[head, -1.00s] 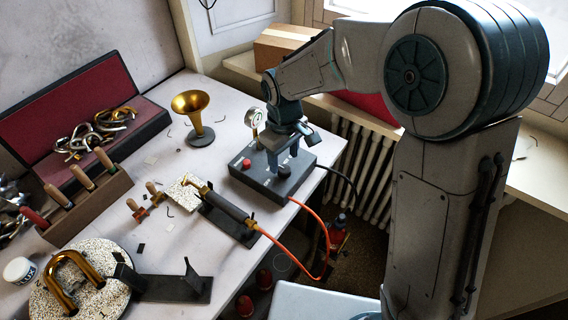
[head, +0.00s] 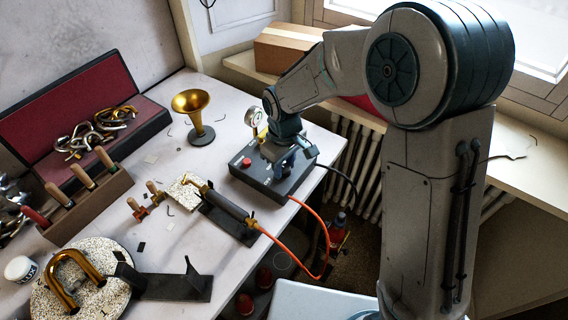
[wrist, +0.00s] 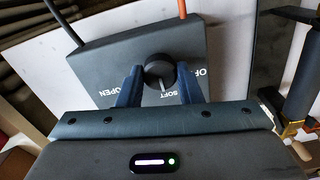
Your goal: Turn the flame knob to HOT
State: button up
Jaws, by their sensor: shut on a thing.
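The flame knob (wrist: 160,72) is a round black knob on the dark control box (head: 247,178). In the wrist view, my gripper (wrist: 159,84) has one blue finger on each side of it and is shut on it. A pale pointer line on the knob faces the word SOFT. The word OPEN shows to the left, and a partly covered word starting with OF to the right. I see no HOT label; part of the box face is hidden by my fingers. In the head view, my gripper and wrist cover the knob.
The box carries a red button (head: 246,162) and a gauge (head: 252,118). An orange hose (head: 303,208) runs from it to a torch (head: 228,206) on a stand. The bench's right edge is close to the box.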

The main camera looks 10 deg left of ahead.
aim_at(284, 167)
jog(key=m+b, duration=0.3)
jog(key=m, duration=0.2)
jog(key=shift+m, duration=0.3)
jog(key=m+b, duration=0.2)
jog(key=m, duration=0.4)
dwell(0.7)
jog(key=o, duration=1)
jog(key=shift+r, duration=0.1)
notch_tip(284, 167, up, 14)
jog(key=shift+f, duration=0.15)
